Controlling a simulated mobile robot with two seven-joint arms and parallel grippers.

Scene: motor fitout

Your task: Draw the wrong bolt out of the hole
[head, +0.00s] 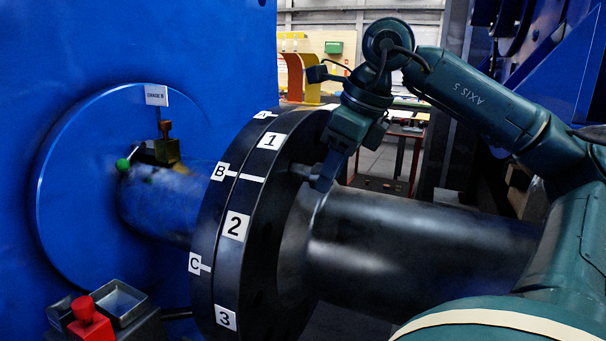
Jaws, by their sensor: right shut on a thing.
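A black coupling of two flange discs stands in the middle of the head view. The left disc (207,222) bears labels A, B and C; the right disc (262,215) bears labels 1, 2 and 3. My right gripper (318,176) is at the right disc's right face, near its upper part. It is shut on a grey bolt (300,170) at that face. The bolt's far end and its hole are hidden, so I cannot tell how deep it sits. My left gripper is not in view.
A dark shaft (420,240) runs right from the coupling, below my right arm. A blue housing (120,40) fills the left, with a tagged brass fitting (165,150). At lower left are a metal tray (118,302) and a red-topped object (90,322).

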